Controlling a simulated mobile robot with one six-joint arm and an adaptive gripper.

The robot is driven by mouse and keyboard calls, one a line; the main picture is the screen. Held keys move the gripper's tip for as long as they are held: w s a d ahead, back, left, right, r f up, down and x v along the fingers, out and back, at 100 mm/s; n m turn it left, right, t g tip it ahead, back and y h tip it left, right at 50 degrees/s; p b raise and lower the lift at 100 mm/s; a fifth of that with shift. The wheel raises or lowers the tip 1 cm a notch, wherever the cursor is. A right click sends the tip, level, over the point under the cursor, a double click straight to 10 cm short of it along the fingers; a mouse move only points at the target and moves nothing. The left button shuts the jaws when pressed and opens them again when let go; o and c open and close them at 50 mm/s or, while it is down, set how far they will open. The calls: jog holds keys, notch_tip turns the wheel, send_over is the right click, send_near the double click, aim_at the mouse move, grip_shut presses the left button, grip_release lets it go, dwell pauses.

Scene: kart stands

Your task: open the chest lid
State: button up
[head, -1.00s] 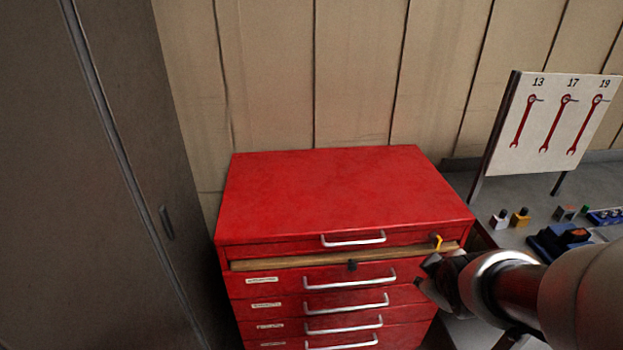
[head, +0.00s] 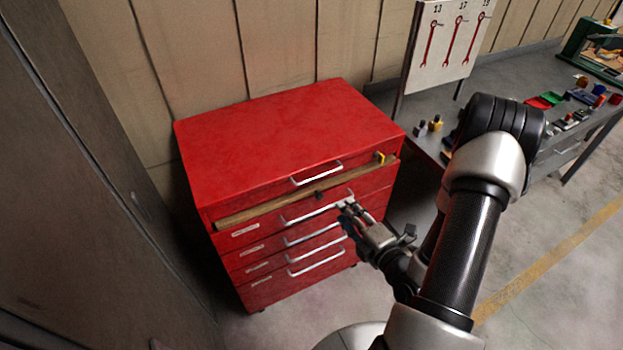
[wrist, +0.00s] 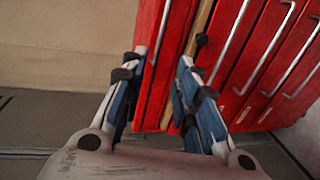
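The red tool chest has a flat lid (head: 285,125), which lies closed. A silver handle (head: 316,173) is on the red front strip below it. A yellow latch (head: 381,158) sits at the right end of that front. My gripper (head: 347,206) is in front of the upper drawers, below and right of the lid handle. In the wrist view my gripper (wrist: 163,62) has its two fingers apart, with red chest front beyond the gap. Nothing is visibly held. Whether a finger touches the chest I cannot tell.
A wooden strip (head: 270,206) with a black knob (head: 319,195) runs below the lid front, above several drawers. A grey cabinet (head: 75,190) stands close at left. A workbench (head: 500,95) with small items and a wrench board (head: 440,45) is at right. Wood panelling is behind.

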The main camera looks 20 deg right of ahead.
jog(key=b+x, duration=1.2)
jog(key=x, duration=0.5)
jog(key=shift+w, duration=0.1)
jog(key=shift+c, duration=0.3)
grip_shut()
